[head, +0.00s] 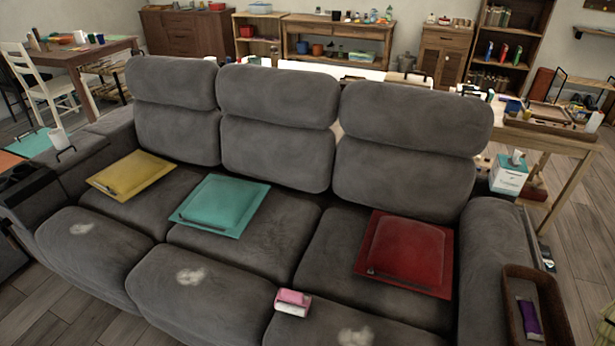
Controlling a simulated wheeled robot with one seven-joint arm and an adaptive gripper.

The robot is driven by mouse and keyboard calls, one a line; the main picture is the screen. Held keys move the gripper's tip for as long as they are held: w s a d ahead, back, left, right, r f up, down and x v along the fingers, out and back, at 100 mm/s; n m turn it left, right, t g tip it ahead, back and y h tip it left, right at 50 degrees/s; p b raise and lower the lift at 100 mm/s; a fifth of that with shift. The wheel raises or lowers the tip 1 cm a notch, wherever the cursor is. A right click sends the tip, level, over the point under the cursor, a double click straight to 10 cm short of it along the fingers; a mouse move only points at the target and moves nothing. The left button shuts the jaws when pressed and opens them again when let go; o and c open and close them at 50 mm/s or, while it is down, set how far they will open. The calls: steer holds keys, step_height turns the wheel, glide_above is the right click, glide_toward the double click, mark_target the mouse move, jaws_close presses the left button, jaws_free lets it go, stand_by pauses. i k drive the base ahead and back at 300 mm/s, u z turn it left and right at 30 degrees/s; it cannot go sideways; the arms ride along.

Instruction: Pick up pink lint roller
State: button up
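A small pink and white object (293,302), which looks like the pink lint roller, lies on the front part of the grey sofa (225,290), right of the middle. Its pink part is on top and a white part shows along its lower front side. Nothing covers it. My gripper is not in view.
Pale fuzzy patches (190,275) mark the sofa front. A brown bin (545,300) with a purple item stands by the right armrest. Tables and shelves stand behind.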

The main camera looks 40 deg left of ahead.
mark_target(292, 297)
steer(key=u, duration=1.25)
